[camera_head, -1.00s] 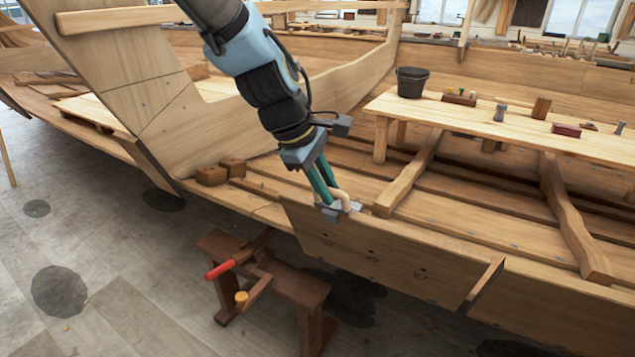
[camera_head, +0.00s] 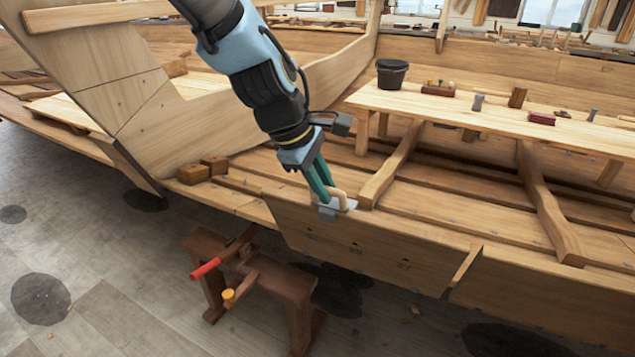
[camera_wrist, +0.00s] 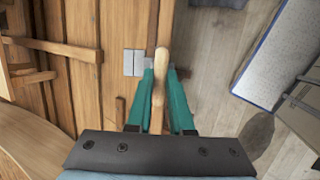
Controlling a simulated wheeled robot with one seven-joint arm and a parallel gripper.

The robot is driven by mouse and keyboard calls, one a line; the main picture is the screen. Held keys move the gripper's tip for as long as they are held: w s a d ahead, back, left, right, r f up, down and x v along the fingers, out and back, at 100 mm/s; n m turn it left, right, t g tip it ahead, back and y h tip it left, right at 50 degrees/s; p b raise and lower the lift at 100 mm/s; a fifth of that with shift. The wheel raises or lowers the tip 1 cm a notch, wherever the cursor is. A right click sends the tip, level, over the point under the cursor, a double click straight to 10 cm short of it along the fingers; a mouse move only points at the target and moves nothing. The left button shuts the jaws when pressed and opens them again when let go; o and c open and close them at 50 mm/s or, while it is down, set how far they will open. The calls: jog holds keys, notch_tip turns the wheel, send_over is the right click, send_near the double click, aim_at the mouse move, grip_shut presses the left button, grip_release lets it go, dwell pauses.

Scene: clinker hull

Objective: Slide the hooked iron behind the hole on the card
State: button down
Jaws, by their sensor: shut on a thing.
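The hooked iron has a grey metal plate (camera_head: 338,208) and a pale wooden handle (camera_head: 343,196). My gripper (camera_head: 325,198) has its green fingers shut around the handle. The grey plate sits at the upper edge of the outer plank (camera_head: 380,249), with a part hanging over its outer face. In the wrist view the handle (camera_wrist: 159,78) stands between the fingers, and the grey plate (camera_wrist: 134,63) lies to their left. Dark marks (camera_head: 357,247) show on the plank, below and right of the iron. I cannot make out a card or which mark is a hole.
A low brown bench (camera_head: 270,277) with a red-handled clamp (camera_head: 206,268) stands below the plank. A long work table (camera_head: 500,118) with a dark bucket (camera_head: 392,73) and small tools is behind. Curved ribs (camera_head: 390,170) cross the hull right of my gripper.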

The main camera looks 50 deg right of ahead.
jog(key=shift+s+d+p, duration=0.25)
jog(key=shift+s+d, duration=0.05)
jog(key=shift+s, duration=0.7)
jog(key=shift+s+d+p, duration=0.25)
jog(key=shift+s+d, duration=0.05)
jog(key=shift+s, duration=0.65)
jog(key=shift+s, duration=0.15)
jog(key=shift+s+d+p, duration=0.15)
jog(key=shift+s+p, duration=0.15)
jog(key=shift+s, duration=0.15)
jog(key=shift+r, duration=0.1)
jog(key=c, duration=1.1)
grip_release()
jog(key=o, duration=0.4)
